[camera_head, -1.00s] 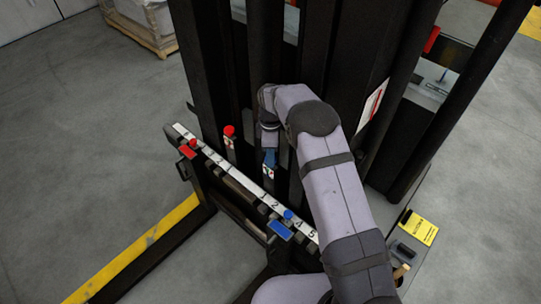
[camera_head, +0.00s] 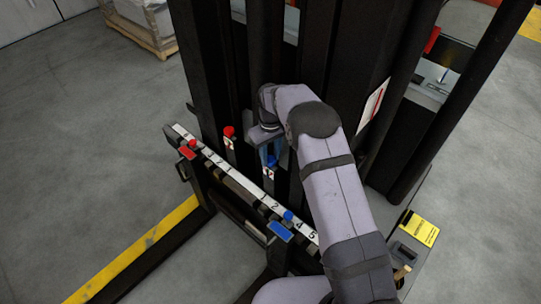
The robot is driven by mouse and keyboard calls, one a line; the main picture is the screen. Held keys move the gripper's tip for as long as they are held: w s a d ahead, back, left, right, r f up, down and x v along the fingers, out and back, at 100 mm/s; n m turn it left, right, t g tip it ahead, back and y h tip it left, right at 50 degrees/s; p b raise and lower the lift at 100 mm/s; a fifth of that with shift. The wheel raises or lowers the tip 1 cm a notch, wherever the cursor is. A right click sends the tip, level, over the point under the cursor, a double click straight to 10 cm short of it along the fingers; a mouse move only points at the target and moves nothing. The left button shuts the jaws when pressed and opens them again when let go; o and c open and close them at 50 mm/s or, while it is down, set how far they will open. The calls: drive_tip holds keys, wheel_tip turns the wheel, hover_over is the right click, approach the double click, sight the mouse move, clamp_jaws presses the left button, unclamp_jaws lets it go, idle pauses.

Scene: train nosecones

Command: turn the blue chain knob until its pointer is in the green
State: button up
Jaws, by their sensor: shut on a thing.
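The blue chain knob (camera_head: 271,160) sits at the top of a short post with a small white marked plate (camera_head: 268,174) on its front. My gripper (camera_head: 266,144) is over the knob from above and is shut on it. The gripper and wrist hide part of the knob. The plate is too small to read the pointer or to tell any green on it. A red knob (camera_head: 229,131) stands on a similar post to the left, apart from my gripper.
A white numbered scale bar (camera_head: 240,180) runs in front, with a red marker (camera_head: 187,152) and a blue marker (camera_head: 280,231) on it. Dark mast columns (camera_head: 204,70) stand close behind and beside my arm. A yellow label (camera_head: 419,228) lies at right. Open floor is at left.

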sight(270, 159)
drive_tip(key=m, duration=0.6)
idle(0.5)
drive_tip(key=o, duration=1.1)
drive_tip(key=shift+c, duration=0.2)
drive_tip(key=shift+r, duration=0.15)
drive_tip(key=shift+r+b, duration=0.7)
drive_tip(key=shift+r, duration=2.9)
